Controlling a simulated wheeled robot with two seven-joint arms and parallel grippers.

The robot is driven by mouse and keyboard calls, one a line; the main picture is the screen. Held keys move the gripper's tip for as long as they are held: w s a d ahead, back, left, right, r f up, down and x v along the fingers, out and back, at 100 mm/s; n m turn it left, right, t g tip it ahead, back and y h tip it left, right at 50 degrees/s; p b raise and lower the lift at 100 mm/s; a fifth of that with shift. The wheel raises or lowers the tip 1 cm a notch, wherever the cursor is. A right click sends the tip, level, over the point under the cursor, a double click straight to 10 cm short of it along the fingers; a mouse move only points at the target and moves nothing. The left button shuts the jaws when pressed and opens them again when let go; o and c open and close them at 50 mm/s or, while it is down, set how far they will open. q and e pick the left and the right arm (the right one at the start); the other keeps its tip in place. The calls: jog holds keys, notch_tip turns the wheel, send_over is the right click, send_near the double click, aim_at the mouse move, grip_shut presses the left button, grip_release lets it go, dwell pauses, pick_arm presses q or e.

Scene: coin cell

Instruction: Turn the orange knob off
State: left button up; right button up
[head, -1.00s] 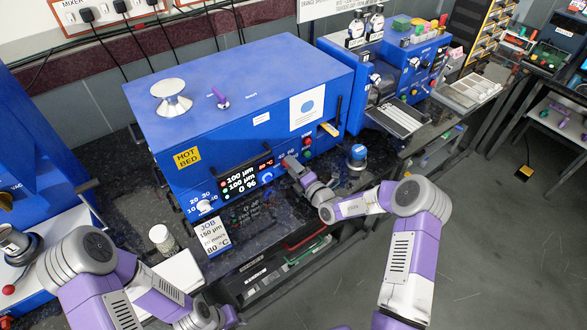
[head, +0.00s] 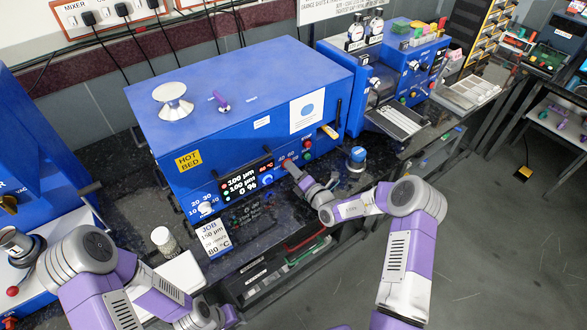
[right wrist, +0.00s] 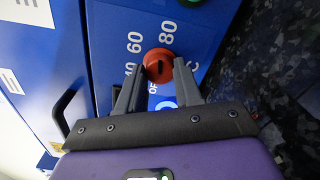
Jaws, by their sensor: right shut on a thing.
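The orange knob (right wrist: 158,65) sits on the blue front panel of the hot bed machine (head: 238,105). In the right wrist view, "40", "60", "80" and a partly covered "OFF" are printed around it. My right gripper (right wrist: 158,78) has one finger on each side of the knob and is shut on it. In the head view the right gripper (head: 291,168) is at the machine's lower right front and covers the knob. I cannot tell which mark the knob's dark slot points at. My left arm is at lower left; its fingers are out of view.
A lit display (head: 240,183) and a white knob (head: 206,208) are left of my right gripper. Green and red buttons (head: 307,149) are just above right. A blue-lidded jar (head: 357,157) stands to its right. A white-capped jar (head: 163,238) and a job card (head: 214,238) are at left.

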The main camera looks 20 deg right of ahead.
jog(key=n+p, duration=0.2)
jog(key=n, duration=0.2)
jog(key=shift+r+n, duration=0.1)
jog(key=shift+n, duration=0.2)
jog(key=n+p, duration=0.1)
jog(key=n, duration=0.3)
jog(key=shift+n, duration=0.3)
jog(key=n, duration=0.4)
jog(key=shift+n, duration=0.3)
jog(key=n, duration=0.9)
jog(key=n+b, duration=0.1)
jog(key=n, duration=0.2)
jog(key=shift+n+b, duration=0.3)
jog(key=shift+b, duration=0.05)
jog(key=n+b, duration=0.1)
jog(key=n, duration=0.2)
jog(key=shift+f+n+b, duration=0.2)
jog(key=shift+n+b, duration=0.1)
jog(key=shift+b, duration=0.1)
jog(key=shift+n+b, duration=1.1)
jog(key=shift+n, duration=0.7)
jog(key=shift+r, duration=0.1)
